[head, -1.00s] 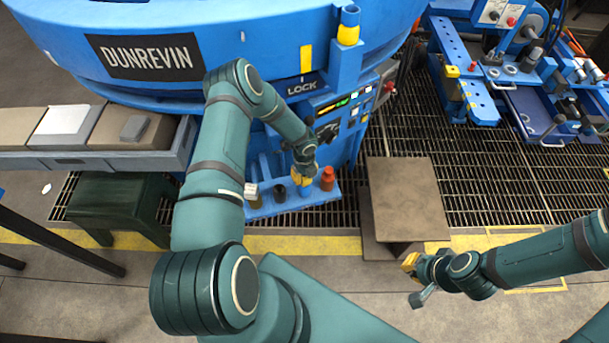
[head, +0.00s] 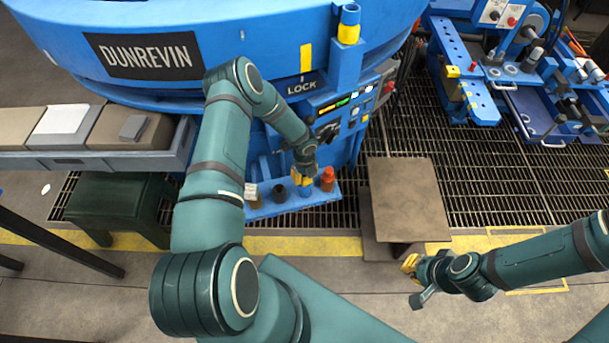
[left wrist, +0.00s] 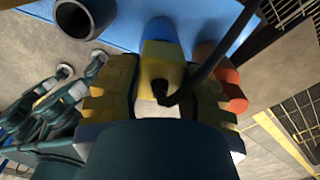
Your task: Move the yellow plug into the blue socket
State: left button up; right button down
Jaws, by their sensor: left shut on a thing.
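The yellow plug (left wrist: 162,62), with a black cable at its end, sits between the yellow finger pads of my left gripper (left wrist: 160,100), which is shut on it. The blue socket (left wrist: 158,28) shows just beyond the plug, in line with it and seeming to meet it; I cannot tell how deep the plug sits. In the head view my left gripper (head: 303,182) is down at the blue shelf and mostly hides plug and socket. My right gripper (head: 412,268) hangs at the right, away from the shelf; its fingers are too small to judge.
On the shelf (head: 290,208), a black socket (head: 280,193) stands left of my gripper and a red one (head: 327,180) close on its right. The control panel (head: 345,108) rises behind. A brown-topped stand (head: 402,200) is at the right, over grating.

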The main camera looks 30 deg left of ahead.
pick_arm(q)
jog(key=shift+f+b, duration=0.55)
jog(key=shift+f, duration=0.05)
jog(key=o, duration=0.8)
jog(key=shift+r+p, duration=2.35)
jog(key=shift+r, duration=1.7)
jog(key=shift+r+p, duration=0.8)
jog(key=shift+r, duration=0.7)
